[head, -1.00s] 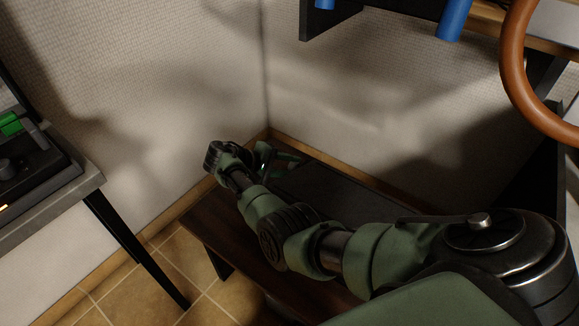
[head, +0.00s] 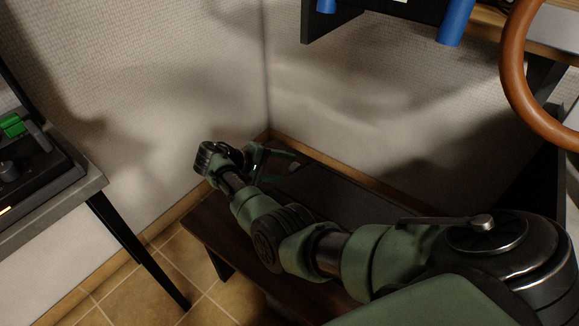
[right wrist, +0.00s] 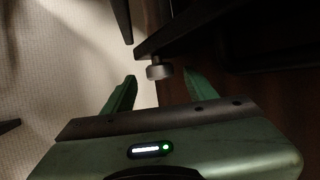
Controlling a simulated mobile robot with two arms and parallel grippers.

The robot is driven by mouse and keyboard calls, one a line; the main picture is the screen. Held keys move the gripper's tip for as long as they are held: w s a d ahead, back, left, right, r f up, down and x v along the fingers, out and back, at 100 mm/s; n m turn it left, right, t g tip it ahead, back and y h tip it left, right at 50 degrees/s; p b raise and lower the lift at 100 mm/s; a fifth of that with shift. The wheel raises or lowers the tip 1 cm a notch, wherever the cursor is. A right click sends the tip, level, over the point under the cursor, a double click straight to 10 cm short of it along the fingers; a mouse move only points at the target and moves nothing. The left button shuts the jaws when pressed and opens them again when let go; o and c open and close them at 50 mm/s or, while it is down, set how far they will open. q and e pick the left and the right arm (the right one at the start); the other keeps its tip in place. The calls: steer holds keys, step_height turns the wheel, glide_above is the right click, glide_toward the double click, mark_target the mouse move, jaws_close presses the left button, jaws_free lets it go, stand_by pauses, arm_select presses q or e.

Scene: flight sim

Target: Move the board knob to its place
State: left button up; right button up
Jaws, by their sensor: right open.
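A small grey round knob (right wrist: 158,72) shows in the right wrist view, next to the edge of a dark surface. My right gripper (right wrist: 160,90) is open, its green fingers on either side of the knob in the picture. The knob appears just past the fingertips, and I see no contact. In the head view my right gripper (head: 280,167) is low over the dark wooden bench in the corner, partly hidden by its own wrist. A tiny pale spot beside its fingers there is too small to identify. My left gripper is out of view.
The dark bench (head: 205,232) stands against the corner walls. A grey table (head: 70,205) at left carries a black panel (head: 40,165) with a green switch (head: 13,126) and a dark knob (head: 8,170).

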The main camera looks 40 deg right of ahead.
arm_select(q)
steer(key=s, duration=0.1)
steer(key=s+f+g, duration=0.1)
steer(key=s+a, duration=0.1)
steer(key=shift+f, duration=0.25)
arm_select(e)
steer(key=v, duration=0.5)
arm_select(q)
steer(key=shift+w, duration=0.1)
